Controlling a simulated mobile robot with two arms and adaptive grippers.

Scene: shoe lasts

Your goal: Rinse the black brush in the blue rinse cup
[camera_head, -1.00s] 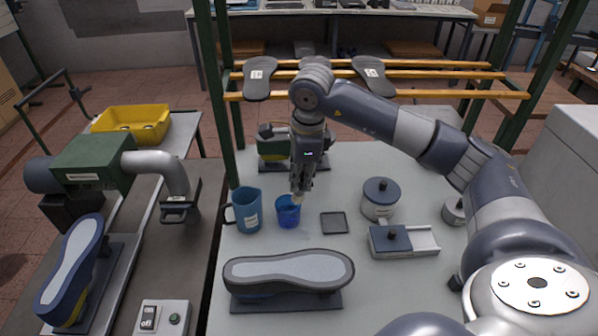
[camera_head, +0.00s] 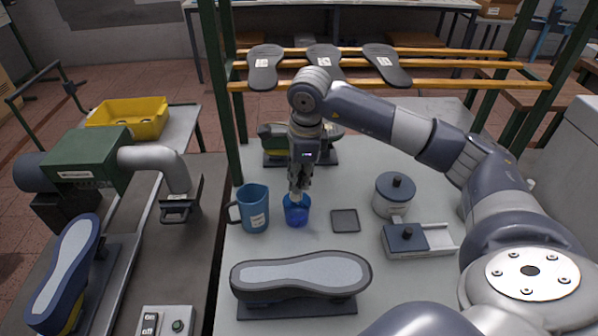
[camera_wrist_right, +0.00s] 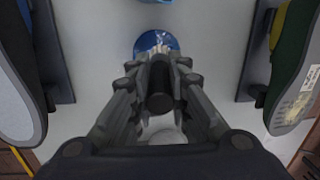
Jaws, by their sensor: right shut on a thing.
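The blue rinse cup (camera_head: 297,216) stands on the grey table, right of a blue jug (camera_head: 254,212). My right gripper (camera_head: 298,186) points down over the cup, shut on the black brush. In the right wrist view the brush's dark handle (camera_wrist_right: 160,88) lies between the fingers of my right gripper (camera_wrist_right: 158,95), and the cup (camera_wrist_right: 155,42) shows just beyond it. The brush's lower end is at the cup's mouth in the head view; I cannot tell how deep it reaches. My left gripper is out of view.
A shoe last with its sole up (camera_head: 300,272) lies in front, and another last (camera_head: 275,140) stands behind. A small dark square pad (camera_head: 345,221), a lidded pot (camera_head: 393,198) and a lidded box (camera_head: 407,240) stand to the right. Soles rest on the yellow rack rails (camera_head: 470,87).

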